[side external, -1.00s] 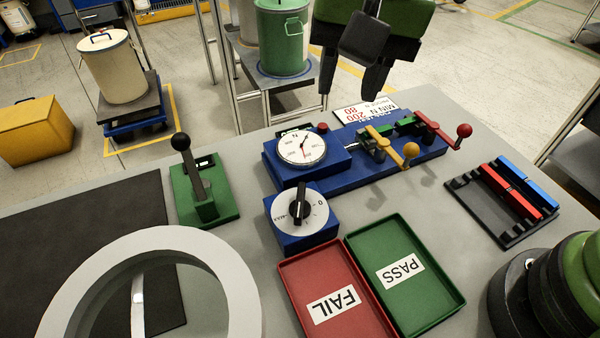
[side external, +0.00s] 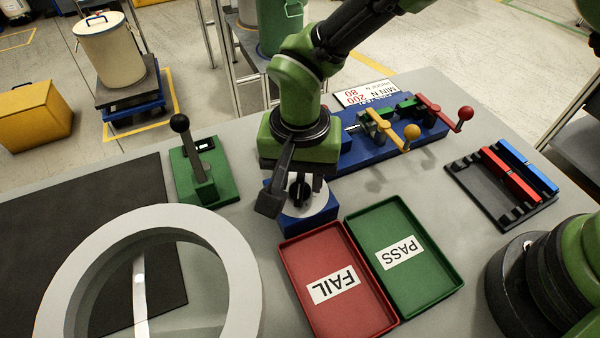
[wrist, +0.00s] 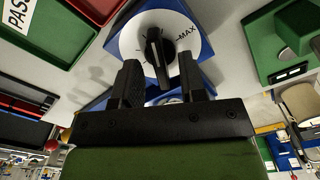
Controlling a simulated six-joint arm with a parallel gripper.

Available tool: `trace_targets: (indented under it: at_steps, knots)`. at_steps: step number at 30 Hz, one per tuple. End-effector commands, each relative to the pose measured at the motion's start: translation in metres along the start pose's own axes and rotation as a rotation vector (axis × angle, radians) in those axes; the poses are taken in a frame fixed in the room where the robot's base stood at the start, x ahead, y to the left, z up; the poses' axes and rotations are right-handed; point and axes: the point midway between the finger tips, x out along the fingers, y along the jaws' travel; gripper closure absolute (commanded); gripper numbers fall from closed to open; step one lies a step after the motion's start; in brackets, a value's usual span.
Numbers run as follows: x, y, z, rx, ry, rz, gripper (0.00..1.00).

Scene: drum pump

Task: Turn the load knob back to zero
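The load knob is a black bar handle (side external: 300,192) on a white round dial (side external: 318,204) atop a blue box (side external: 322,224). In the wrist view the handle (wrist: 157,58) lies roughly upright in the picture, with the MAX mark to its right; the 0 mark cannot be seen there. My gripper (side external: 292,190) points down over the knob in the side view. In the wrist view my gripper (wrist: 163,72) has its two black fingers apart, with the handle's lower end between or just beyond the tips. Contact with the handle cannot be made out.
The red FAIL tray (side external: 296,282) and green PASS tray (side external: 437,258) lie in front. A green lever unit (side external: 222,184) stands left of the knob. The blue clamp fixture (side external: 350,158) is behind to the right; its gauge is hidden by my arm in the side view.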

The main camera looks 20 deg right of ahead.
Motion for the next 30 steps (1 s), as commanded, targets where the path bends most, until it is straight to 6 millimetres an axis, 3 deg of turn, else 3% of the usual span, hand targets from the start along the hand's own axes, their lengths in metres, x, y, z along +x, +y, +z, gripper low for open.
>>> trace_targets:
  at_steps: [11, 15, 16, 30]
  knots:
    - [0.0063, -0.0001, -0.0001, 0.001, 0.000, -0.001, 0.64]
    - [0.0061, -0.0001, -0.0001, 0.000, 0.000, -0.001, 0.96]
    - [0.0061, -0.0001, -0.0001, 0.000, 0.000, -0.001, 1.00]
    - [0.0059, -0.0001, -0.0001, -0.077, 0.000, -0.001, 1.00]
